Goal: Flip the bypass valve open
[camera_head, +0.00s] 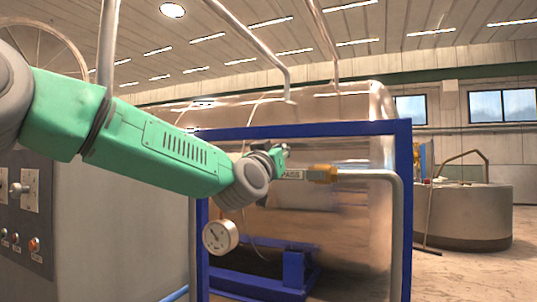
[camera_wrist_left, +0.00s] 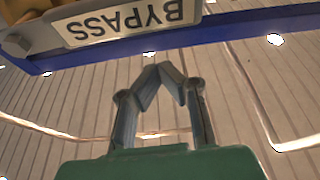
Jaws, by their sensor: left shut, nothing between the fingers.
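The bypass valve has a brass-coloured body (camera_head: 322,174) on a grey pipe, in front of the blue frame. Its white label plate (camera_head: 292,174) points left from the body. In the left wrist view the label (camera_wrist_left: 130,22) reads BYPASS upside down at the top, with part of the brass body (camera_wrist_left: 14,42) at the top left corner. My left gripper (camera_head: 281,152) is just above the label plate in the head view. In the wrist view its fingertips (camera_wrist_left: 165,72) meet, with nothing between them, and appear apart from the plate. My right gripper is not in view.
A blue frame (camera_head: 403,215) stands around the valve, before a large shiny metal tank (camera_head: 345,108). A round gauge (camera_head: 220,236) hangs below my left wrist. A grey control cabinet (camera_head: 110,220) stands at the left. Open floor (camera_head: 460,275) lies at the right.

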